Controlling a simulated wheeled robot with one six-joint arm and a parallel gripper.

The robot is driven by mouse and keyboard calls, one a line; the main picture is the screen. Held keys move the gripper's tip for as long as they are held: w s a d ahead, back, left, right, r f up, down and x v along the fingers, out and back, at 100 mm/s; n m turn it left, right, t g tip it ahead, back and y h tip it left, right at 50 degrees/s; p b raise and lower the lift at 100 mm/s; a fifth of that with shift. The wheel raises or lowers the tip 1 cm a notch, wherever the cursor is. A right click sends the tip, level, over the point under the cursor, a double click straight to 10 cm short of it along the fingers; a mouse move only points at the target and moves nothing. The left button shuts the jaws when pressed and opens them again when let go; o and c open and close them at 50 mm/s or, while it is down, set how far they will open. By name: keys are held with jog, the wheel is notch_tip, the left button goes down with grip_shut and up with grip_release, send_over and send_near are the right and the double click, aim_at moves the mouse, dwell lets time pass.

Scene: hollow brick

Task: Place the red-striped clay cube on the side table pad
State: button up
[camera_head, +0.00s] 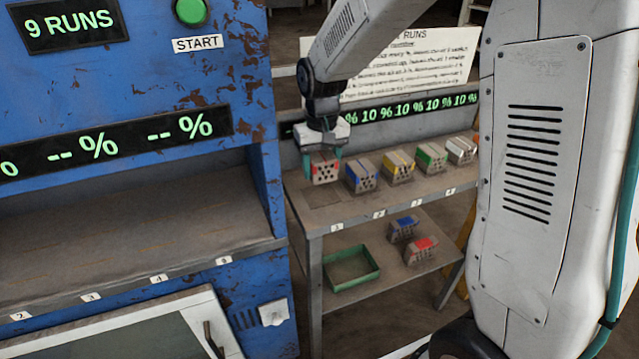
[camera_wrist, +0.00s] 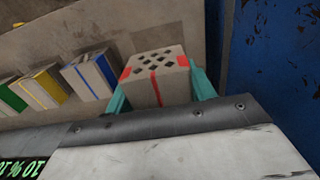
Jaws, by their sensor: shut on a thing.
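The red-striped clay cube (camera_head: 325,173) has a grid of holes and red marks. My gripper (camera_head: 324,160) points down over the left end of the side table, its teal fingers shut on the cube's two sides. In the wrist view the cube (camera_wrist: 158,88) sits upright between the fingers, its holed face and red stripe showing. A darker square pad (camera_head: 322,195) lies on the side table (camera_head: 375,207) just below and in front of the cube. Whether the cube's underside touches the tabletop cannot be told.
Blue- (camera_head: 361,174), yellow- (camera_head: 398,167), green- (camera_head: 431,158) and white-looking (camera_head: 461,151) cubes stand in a row to the right. The lower shelf holds a green tray (camera_head: 351,282), a blue-marked block (camera_head: 403,230) and a red-marked block (camera_head: 421,250). A blue machine (camera_head: 262,130) stands close left.

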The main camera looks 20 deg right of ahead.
aim_at(321, 156)
jog(key=shift+a+f, duration=0.15)
jog(key=shift+f, duration=2.6)
jog(key=shift+f, duration=0.15)
jog(key=o, duration=1)
notch_tip(321, 156, up, 12)
jog(key=shift+s+r, duration=0.1)
jog(key=shift+r, duration=0.15)
jog(key=s+d+r, duration=0.1)
jog(key=s+r, duration=0.2)
jog(key=s, duration=0.4)
jog(key=s+d+r, duration=0.1)
jog(key=s+r, duration=0.3)
jog(key=s, duration=0.3)
jog(key=shift+t, duration=0.6)
jog(key=s, duration=1)
jog(key=s+d+f, duration=0.1)
jog(key=s, duration=0.5)
jog(key=shift+d, duration=0.1)
